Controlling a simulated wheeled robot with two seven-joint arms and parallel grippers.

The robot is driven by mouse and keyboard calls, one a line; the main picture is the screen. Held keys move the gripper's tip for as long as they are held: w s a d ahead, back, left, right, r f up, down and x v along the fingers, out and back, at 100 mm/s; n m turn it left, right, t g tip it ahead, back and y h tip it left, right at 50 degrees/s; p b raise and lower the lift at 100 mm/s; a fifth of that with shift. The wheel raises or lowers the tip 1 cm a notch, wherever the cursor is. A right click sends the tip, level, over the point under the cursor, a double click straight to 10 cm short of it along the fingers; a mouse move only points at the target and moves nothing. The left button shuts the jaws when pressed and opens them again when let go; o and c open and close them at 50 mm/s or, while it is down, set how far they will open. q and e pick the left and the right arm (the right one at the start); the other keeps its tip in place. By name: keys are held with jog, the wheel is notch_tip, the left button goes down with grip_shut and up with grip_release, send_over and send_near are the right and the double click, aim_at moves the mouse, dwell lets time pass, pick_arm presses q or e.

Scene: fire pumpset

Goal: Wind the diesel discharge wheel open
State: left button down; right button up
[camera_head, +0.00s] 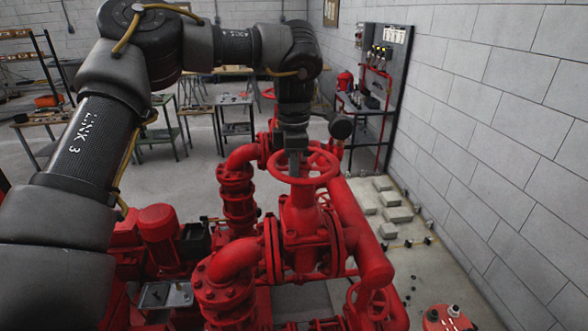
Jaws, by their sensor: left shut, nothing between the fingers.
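A red handwheel (318,178) sits on top of a red flanged valve (305,225) in the middle of the head view. My left arm comes in from the left and bends down over it. My left gripper (294,168) points down at the wheel's left part, and its closed fingers reach the level of the rim and spokes. They hold nothing between them. I cannot tell whether they touch a spoke. The gripper hides part of the wheel's left side. My right gripper is not in view.
Red pipes (360,235) and a second, lower handwheel (372,302) stand close around the valve. A grey block wall (500,120) runs along the right. A panel stand (378,80) and workbenches (236,112) stand farther back. Grey blocks (392,205) lie on the floor.

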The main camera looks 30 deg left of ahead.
pick_arm(q)
notch_tip(320, 180, up, 7)
jog(key=shift+d+r, duration=0.15)
jog(key=shift+r, duration=0.05)
dwell(0.4)
dwell(0.3)
